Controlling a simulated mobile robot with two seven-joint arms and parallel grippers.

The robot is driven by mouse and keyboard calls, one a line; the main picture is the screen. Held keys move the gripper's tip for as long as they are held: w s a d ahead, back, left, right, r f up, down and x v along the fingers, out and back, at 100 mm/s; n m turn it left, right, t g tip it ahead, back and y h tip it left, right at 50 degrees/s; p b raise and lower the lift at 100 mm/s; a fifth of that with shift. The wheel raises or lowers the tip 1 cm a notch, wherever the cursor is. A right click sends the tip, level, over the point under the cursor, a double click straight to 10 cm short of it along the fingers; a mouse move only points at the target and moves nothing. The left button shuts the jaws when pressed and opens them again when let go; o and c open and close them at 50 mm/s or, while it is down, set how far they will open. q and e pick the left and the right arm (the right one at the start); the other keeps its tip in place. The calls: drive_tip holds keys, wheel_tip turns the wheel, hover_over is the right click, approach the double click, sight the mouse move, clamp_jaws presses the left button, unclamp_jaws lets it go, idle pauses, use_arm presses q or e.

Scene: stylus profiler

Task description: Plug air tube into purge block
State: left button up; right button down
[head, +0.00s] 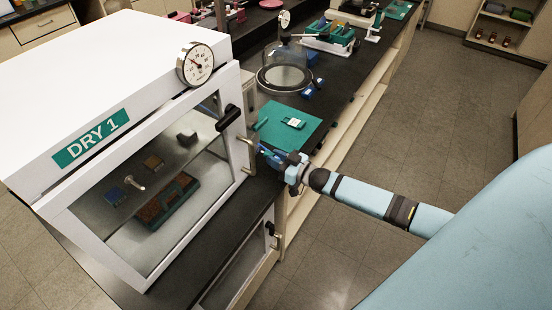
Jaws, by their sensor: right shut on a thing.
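My right gripper (268,153) reaches in from the right, over the black bench beside the front right corner of the white DRY 1 cabinet (135,95). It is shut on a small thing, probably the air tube. That thing is mostly hidden by the fingers and too small to make out clearly. The tips are close to the metal handle on the cabinet's door frame; I cannot tell whether they touch. I cannot pick out the purge block with certainty. My left gripper is not in view.
A round gauge (196,64) sits on the cabinet's top edge. The glass door (150,185) looks closed, with small blocks and plates inside. A green mat (300,118) with a small white item lies behind my right gripper. A glass bell jar (285,66) stands farther back.

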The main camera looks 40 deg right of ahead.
drive_tip(key=shift+w+a, duration=0.1)
drive_tip(key=shift+w, duration=0.15)
idle(0.4)
drive_tip(key=shift+b+x, duration=0.4)
drive_tip(key=shift+x, duration=0.55)
drive_tip(key=c, duration=0.9)
unclamp_jaws()
drive_tip(key=shift+s, duration=0.1)
drive_tip(key=shift+c, duration=0.5)
